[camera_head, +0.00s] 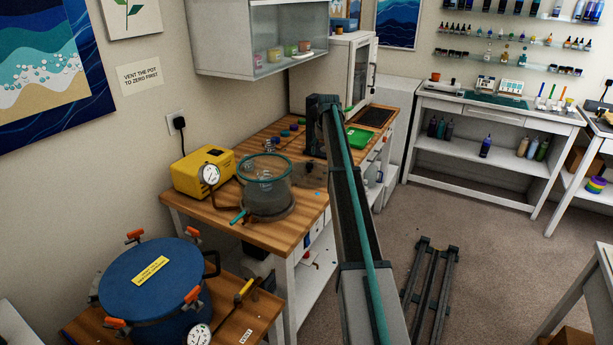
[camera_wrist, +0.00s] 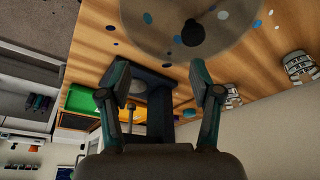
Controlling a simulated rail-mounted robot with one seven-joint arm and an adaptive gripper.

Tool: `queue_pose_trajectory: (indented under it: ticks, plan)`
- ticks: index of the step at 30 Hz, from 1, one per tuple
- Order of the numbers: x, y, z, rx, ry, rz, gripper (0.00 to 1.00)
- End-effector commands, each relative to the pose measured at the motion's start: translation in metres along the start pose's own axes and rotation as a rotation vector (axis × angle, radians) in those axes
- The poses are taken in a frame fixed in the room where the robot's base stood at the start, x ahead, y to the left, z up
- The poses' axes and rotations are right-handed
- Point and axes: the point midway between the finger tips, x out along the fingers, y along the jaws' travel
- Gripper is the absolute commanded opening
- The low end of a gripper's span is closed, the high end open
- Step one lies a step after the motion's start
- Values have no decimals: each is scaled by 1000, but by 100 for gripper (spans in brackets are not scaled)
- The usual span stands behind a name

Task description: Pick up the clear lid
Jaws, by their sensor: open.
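The clear lid (camera_wrist: 160,28) is a large, round, see-through disc with a dark knob (camera_wrist: 193,33). It fills the top middle of the wrist view, cut by the frame's upper edge, and colored spots show around and through it. My gripper (camera_wrist: 163,78) is open, its two teal-and-dark fingers spread wide with nothing held between them. The lid lies beyond the fingertips in the picture, and the knob is above the right finger. The gap between fingers and lid cannot be judged. In the head view my fingers cannot be made out clearly.
A dark stand (camera_wrist: 153,92) shows beyond my fingers. A green tray (camera_wrist: 80,100) lies left of it.

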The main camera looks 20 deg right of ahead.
Motion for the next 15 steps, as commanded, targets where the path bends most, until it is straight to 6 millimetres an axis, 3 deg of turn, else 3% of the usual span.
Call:
queue_pose_trajectory:
  ticks: [1, 5, 15]
  plan:
    - [-7, -18, -2, -37, -16, -10, 64]
    - [-15, -40, -1, -90, -42, -24, 64]
    - [24, -43, 1, -94, -47, -25, 64]
